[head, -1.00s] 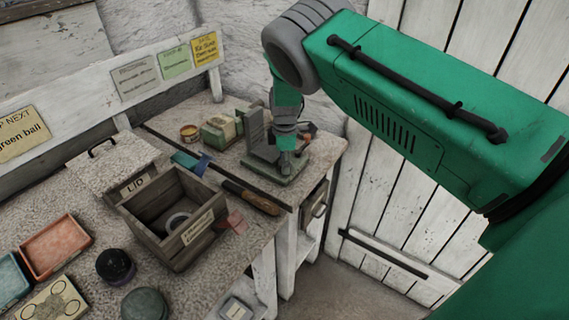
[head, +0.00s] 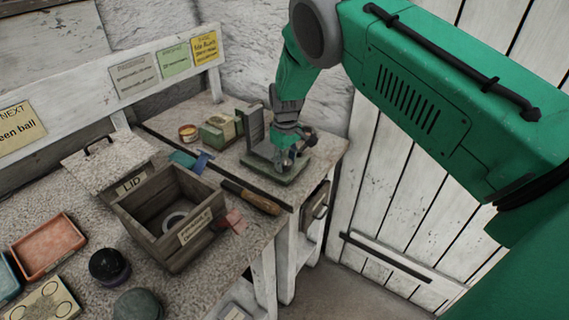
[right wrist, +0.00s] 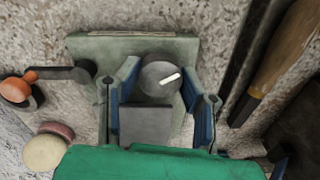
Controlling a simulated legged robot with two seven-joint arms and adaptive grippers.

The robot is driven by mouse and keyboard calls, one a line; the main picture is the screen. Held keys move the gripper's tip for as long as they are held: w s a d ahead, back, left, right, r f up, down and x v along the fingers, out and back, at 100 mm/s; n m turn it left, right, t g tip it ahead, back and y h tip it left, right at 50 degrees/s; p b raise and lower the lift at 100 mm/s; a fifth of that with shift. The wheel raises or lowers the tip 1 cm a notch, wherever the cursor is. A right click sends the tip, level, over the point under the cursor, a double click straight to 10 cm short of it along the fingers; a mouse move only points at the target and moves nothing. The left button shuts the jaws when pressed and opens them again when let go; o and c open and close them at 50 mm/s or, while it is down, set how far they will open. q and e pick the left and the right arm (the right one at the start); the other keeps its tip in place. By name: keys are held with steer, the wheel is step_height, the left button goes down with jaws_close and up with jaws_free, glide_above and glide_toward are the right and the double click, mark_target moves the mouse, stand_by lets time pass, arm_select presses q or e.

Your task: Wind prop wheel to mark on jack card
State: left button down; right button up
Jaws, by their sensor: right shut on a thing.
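The prop, a grey-green device with a flat base (head: 268,172) and an upright plate (head: 253,124), stands at the right end of the bench. My right gripper (head: 288,152) points down over its base. In the right wrist view my right gripper (right wrist: 158,84) has a blue-padded finger on each side of the round grey wheel (right wrist: 156,72), shut on it. A short white line on the wheel slants up to the right. A yellow card (head: 204,47) hangs on the back rail; its small text is not legible, so I cannot tell if it is the jack card. My left gripper is out of view.
An orange knob (right wrist: 20,88) on a dark arm lies left of the wheel in the wrist view. A wooden-handled tool (head: 250,196) lies before the prop.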

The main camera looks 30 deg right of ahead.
steer(key=m, duration=0.4)
steer(key=shift+m, duration=0.4)
steer(key=m, duration=0.4)
steer(key=shift+r+m+b, duration=0.1)
steer(key=shift+m+b, duration=0.2)
steer(key=shift+b, duration=0.1)
steer(key=o, duration=0.9)
steer(key=shift+c, duration=0.2)
